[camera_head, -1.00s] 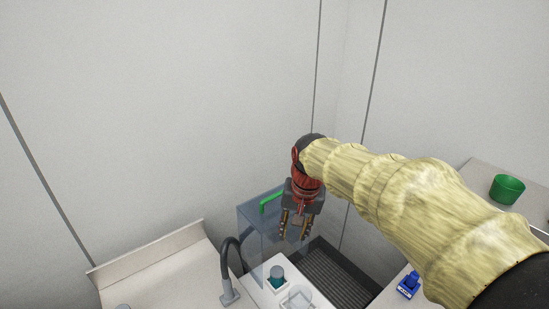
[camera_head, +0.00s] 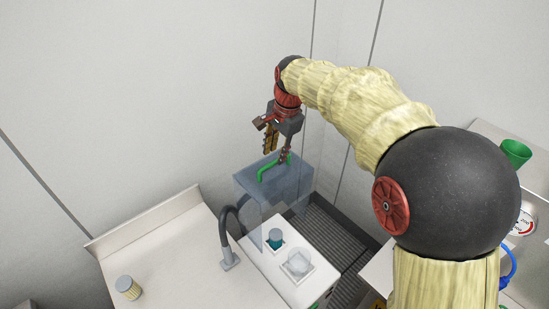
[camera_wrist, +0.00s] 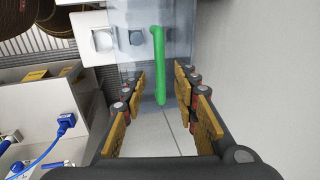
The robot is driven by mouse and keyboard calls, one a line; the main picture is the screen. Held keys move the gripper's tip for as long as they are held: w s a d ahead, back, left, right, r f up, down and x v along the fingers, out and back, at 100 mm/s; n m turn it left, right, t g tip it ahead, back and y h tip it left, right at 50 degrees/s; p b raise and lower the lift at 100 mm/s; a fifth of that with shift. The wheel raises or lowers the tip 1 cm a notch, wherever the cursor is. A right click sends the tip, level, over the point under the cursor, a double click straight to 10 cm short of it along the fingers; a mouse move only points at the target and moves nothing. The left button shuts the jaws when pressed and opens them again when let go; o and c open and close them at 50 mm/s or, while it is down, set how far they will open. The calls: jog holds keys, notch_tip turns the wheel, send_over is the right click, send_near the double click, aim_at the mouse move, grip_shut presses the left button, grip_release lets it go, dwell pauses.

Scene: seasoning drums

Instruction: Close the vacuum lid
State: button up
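The vacuum lid (camera_head: 290,192) is a clear bluish box with a green handle (camera_head: 264,173). It stands raised at the back of a white machine (camera_head: 300,287), whose top is uncovered. My gripper (camera_head: 277,155) is open at the handle, fingers pointing down. In the wrist view the green handle (camera_wrist: 158,50) runs lengthwise between the spread fingers of my gripper (camera_wrist: 160,82), with a gap on both sides. The lid (camera_wrist: 185,40) shows behind it. I cannot tell how deep the handle sits between the fingers.
Two small vessels, one teal (camera_head: 275,240) and one clear (camera_head: 299,261), stand on the machine top. A dark curved faucet (camera_head: 225,225) rises left of it. A dark grate (camera_head: 325,235) lies right. A green cup (camera_head: 516,152) stands on the far-right counter. Walls are close behind.

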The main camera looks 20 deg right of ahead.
aim_at(274, 162)
jog(key=shift+x, duration=1.85)
jog(key=shift+c, duration=0.6)
grip_shut()
